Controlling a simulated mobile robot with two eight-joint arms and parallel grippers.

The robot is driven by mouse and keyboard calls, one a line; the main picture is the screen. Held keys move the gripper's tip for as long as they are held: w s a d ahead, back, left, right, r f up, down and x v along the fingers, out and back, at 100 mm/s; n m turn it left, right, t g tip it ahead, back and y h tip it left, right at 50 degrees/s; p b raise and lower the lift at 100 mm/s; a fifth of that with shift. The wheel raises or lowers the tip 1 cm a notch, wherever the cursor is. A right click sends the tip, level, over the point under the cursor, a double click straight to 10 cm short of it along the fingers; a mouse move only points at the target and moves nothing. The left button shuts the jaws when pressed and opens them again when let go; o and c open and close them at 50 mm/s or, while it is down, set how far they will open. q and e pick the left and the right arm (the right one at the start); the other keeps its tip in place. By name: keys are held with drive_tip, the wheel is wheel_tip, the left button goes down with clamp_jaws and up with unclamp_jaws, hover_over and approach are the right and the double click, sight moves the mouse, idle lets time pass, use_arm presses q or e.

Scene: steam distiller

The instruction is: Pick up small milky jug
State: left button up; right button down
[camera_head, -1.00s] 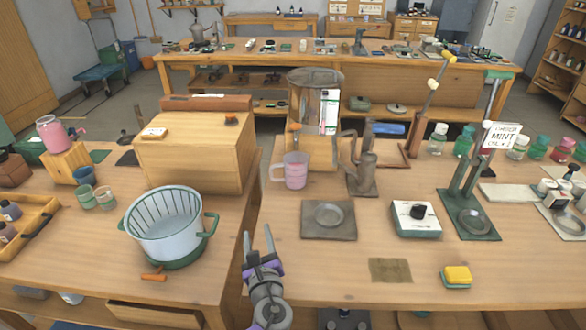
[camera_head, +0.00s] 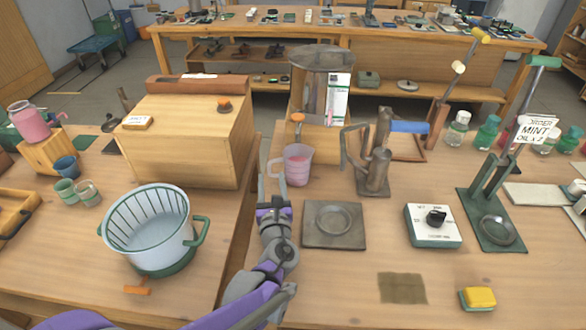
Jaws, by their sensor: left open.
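A small milky pink jug (camera_head: 298,164) stands upright on the right-hand worktop, with its handle on its left side. My left gripper (camera_head: 272,182) is open, its fingers pointing away from me toward the jug's handle. The fingertips are at the handle in the picture, in front of and just left of the jug's body. I cannot tell whether they touch the handle or straddle it. The right gripper is not in view.
A wooden box (camera_head: 186,143) stands left of the jug, and a metal press (camera_head: 374,165) stands to its right. A dark square plate with a dish (camera_head: 334,241) lies nearer me. A white-green basket (camera_head: 150,232) is at left. A large metal cylinder (camera_head: 311,95) stands behind.

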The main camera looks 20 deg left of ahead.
sight(269, 171)
use_arm(q)
drive_tip(key=x, duration=0.5)
drive_tip(key=shift+a+f+b, duration=0.1)
drive_tip(key=shift+a+b, duration=0.05)
drive_tip(key=shift+b, duration=0.2)
clamp_jaws()
idle(1.0)
